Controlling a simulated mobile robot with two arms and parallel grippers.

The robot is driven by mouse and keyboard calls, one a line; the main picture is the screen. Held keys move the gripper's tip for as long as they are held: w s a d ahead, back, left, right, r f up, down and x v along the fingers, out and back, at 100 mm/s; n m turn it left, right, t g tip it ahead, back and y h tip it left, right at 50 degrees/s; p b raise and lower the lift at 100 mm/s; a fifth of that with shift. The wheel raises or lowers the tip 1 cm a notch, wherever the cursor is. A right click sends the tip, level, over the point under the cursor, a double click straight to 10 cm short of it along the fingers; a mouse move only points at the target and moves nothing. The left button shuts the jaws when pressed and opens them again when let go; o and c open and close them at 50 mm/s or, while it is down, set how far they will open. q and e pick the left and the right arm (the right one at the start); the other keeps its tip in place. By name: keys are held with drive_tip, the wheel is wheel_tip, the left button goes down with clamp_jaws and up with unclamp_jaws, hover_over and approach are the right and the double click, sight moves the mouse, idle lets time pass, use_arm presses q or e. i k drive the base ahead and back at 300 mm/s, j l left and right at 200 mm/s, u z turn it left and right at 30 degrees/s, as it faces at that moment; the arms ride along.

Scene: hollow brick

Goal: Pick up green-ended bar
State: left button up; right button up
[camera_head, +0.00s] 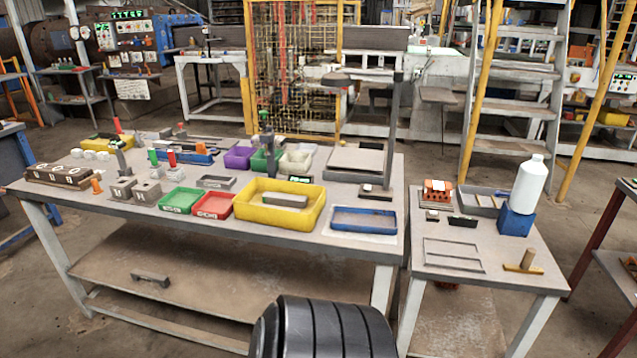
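A small upright green piece (153,157) stands on the long workbench, left of a similar red piece (172,159). A dark upright post (267,140) stands by the green bin (258,163) at the back of the bench. Neither of my grippers is in view. A black ribbed part of mine shows at the bottom centre.
The long workbench (225,237) also holds a green tray (181,201), a red tray (213,205) and a blue tray (364,219).

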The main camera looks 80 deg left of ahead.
sight(268, 198)
drive_tip(key=k+u, duration=0.1)
drive_tip(key=u, duration=2.8)
